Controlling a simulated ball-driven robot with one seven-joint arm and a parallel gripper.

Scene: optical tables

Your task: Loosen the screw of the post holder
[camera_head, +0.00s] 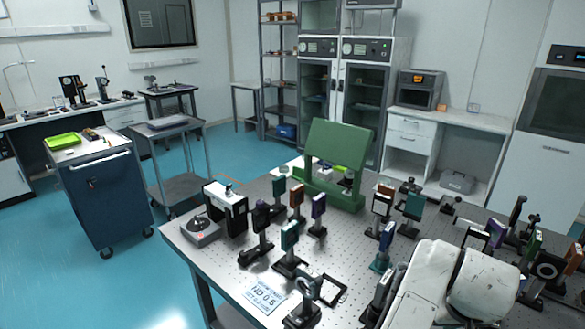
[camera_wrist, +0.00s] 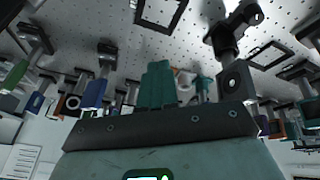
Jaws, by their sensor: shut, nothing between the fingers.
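Several optics on posts in dark post holders stand on the perforated optical table (camera_head: 215,262). Which post holder the task means, I cannot tell. In the head view, one near the front edge has a dark ring-shaped top (camera_head: 305,296). In the wrist view, the table is at the top and posts hang downward; a post holder (camera_wrist: 228,42) with a dark square mount stands right of my gripper. My gripper's teal fingers (camera_wrist: 158,84) are together and hold nothing. They appear apart from the posts. No screw can be made out clearly. My white arm covers the table's front right in the head view.
A flat black frame (camera_head: 333,291) and an "ND 0.5" label sheet (camera_head: 264,296) lie near the front edge. A green panel (camera_head: 336,165) stands at the back. A blue cart (camera_head: 105,200) stands left of the table. The floor between them is clear.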

